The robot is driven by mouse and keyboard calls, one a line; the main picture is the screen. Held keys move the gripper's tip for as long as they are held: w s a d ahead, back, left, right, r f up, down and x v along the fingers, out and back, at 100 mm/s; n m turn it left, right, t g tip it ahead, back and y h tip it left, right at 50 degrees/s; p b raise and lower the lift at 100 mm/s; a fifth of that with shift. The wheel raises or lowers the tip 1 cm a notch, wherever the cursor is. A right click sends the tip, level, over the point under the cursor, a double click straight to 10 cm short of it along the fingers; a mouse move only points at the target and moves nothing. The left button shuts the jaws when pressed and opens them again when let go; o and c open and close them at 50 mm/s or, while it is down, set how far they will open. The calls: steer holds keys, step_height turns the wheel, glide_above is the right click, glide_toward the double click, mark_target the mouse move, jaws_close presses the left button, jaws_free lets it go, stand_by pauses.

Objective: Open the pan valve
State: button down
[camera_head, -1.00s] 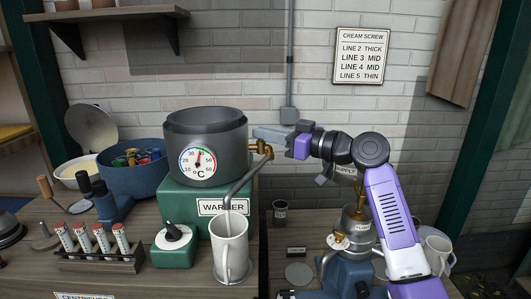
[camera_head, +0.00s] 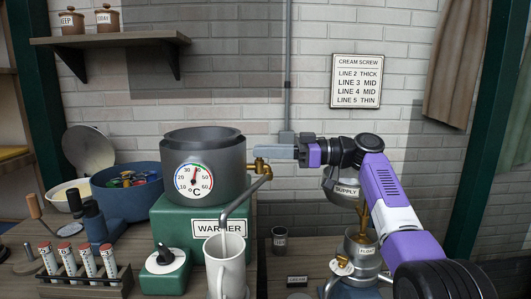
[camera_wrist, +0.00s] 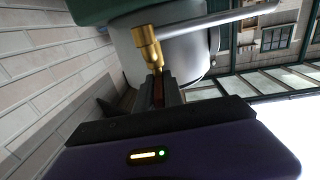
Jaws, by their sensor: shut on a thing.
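The grey pan (camera_head: 203,160) sits on the green warmer (camera_head: 175,218), with a round temperature dial (camera_head: 194,181) on its front. A brass valve (camera_head: 260,166) is on its right side, with a grey spout (camera_head: 240,197) running down into a white mug (camera_head: 225,265). My gripper (camera_head: 258,153) is at the top of the valve, reaching in from the right. In the wrist view the brass valve (camera_wrist: 148,46) stands just beyond my fingertips. My gripper (camera_wrist: 159,90) is shut on a thin brownish part, seemingly the valve handle, mostly hidden by the fingers. I cannot clearly tell whether liquid flows from the spout.
A blue tub (camera_head: 126,181) and a rack of tubes (camera_head: 85,273) stand at the left. A knobbed green box (camera_head: 166,268) is in front of the warmer. The supply funnel (camera_head: 343,190) is below my arm at the right. A small dark cup (camera_head: 279,239) stands between.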

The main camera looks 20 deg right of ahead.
steer(key=shift+a+f+n+g+y, duration=0.1)
steer(key=shift+f+n+g+y, duration=0.15)
steer(key=shift+n+g, duration=0.5)
stand_by(0.3)
steer(key=c, duration=1.8)
jaws_free()
steer(key=shift+o, duration=0.2)
steer(key=shift+r, duration=0.1)
steer(key=shift+r, duration=0.1)
steer(key=shift+d, duration=0.5)
steer(key=v, duration=0.7)
steer(key=shift+a+p, duration=0.1)
steer(key=shift+p, duration=0.2)
